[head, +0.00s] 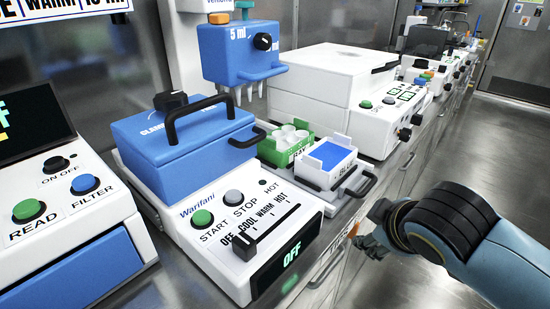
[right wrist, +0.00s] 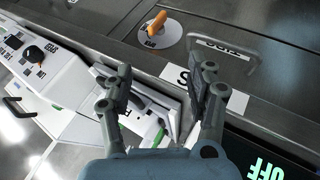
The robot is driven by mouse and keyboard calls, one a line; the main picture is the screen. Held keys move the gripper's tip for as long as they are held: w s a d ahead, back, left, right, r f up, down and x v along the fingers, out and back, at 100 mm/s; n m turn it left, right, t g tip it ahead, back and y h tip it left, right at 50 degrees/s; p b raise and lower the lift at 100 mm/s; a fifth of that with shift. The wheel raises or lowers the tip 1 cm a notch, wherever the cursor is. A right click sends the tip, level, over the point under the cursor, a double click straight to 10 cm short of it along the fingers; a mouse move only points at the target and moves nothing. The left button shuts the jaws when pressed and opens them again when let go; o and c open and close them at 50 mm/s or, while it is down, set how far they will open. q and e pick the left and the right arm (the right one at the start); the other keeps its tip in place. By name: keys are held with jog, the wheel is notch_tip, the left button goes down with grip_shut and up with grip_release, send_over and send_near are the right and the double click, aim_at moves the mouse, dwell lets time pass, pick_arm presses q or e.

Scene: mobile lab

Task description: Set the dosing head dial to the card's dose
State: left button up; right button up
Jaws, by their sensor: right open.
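The blue dosing head (head: 238,58) hangs from a white column in the head view, with several pale tips below it. Its black dial (head: 263,41) is on the front face, to the right of the "5 ml" marking. The dial's pointer is too small to read. A sign at the top left (head: 62,12), partly cut off by the frame, shows "WARM" and what looks like "10". My right gripper (head: 372,228) is low in front of the bench, well apart from the dial. In the right wrist view its fingers (right wrist: 160,88) are spread with nothing between them. My left gripper is not in view.
The white Warifani unit (head: 225,245) with a blue lid and slider stands below the dosing head, its display reading OFF. A green rack (head: 282,148) and a blue-topped tray (head: 333,158) sit beside it. An orange lever (right wrist: 156,23) shows in the right wrist view. Floor at right is clear.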

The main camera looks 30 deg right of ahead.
aim_at(266, 41)
jog(key=w+d+r+n+t, duration=0.2)
jog(key=w+r+n+t, duration=0.3)
jog(key=r, duration=0.3)
jog(key=w+d+r+n+t+h, duration=0.1)
jog(key=w+r+n+t, duration=0.2)
jog(key=w+r+n, duration=0.4)
jog(key=w+d+r+n+t, duration=0.2)
jog(key=w+r+n+t, duration=0.25)
jog(key=r, duration=0.55)
jog(key=w+a+r+n+t+y, duration=0.1)
jog(key=w+a+r+n+y, duration=0.2)
jog(key=n, duration=0.6)
jog(key=w+a+r+n+t+y, duration=0.1)
jog(key=a+n+y, duration=0.1)
jog(key=n+y, duration=0.5)
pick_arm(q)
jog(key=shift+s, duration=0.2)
pick_arm(e)
jog(key=w+a+f+n+g, duration=0.1)
jog(key=w+n, duration=0.3)
jog(key=w+a+f+n+g, duration=0.1)
jog(key=w+n+g, duration=0.1)
jog(key=w+n, duration=0.2)
jog(key=w+a+f+n+g+y, duration=0.1)
jog(key=w+n, duration=0.3)
jog(key=w, duration=0.1)
jog(key=shift+w+a+n, duration=0.2)
jog(key=shift+a+n, duration=0.05)
jog(key=shift+a, duration=0.1)
